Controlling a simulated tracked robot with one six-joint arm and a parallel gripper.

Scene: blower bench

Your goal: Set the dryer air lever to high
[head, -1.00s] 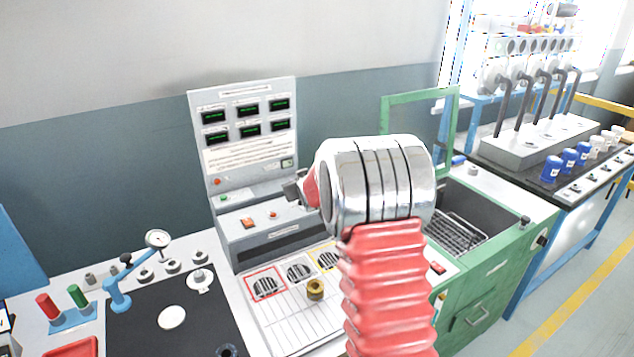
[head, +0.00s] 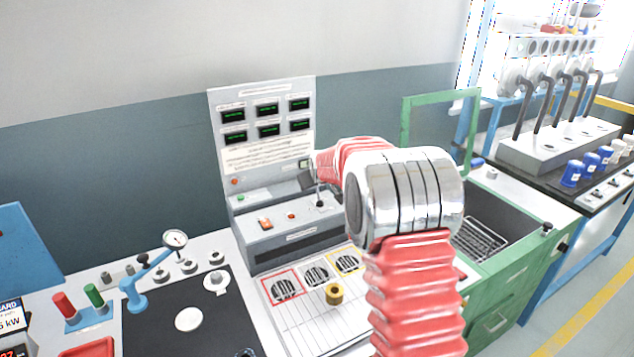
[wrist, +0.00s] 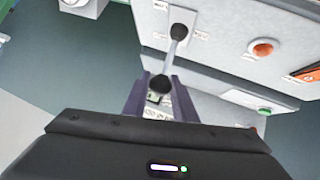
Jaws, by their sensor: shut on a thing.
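The air lever is a thin grey rod with a black knob (wrist: 162,84), rising from a black base on a white labelled plate in the wrist view. In the head view the lever (head: 318,191) stands at the right end of the grey console top. My gripper (wrist: 161,96) has its two purple-grey fingers on either side of the knob and is shut on it. In the head view my dark gripper (head: 306,178) is small and partly hidden by my arm. The plate's lettering is too small to read.
An orange button (wrist: 262,49) and an orange rocker switch (wrist: 308,73) sit beside the lever's plate. The upright display panel (head: 262,150) stands behind the console. A brass part (head: 334,294) sits on the vent tray in front. A green frame (head: 440,97) stands right.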

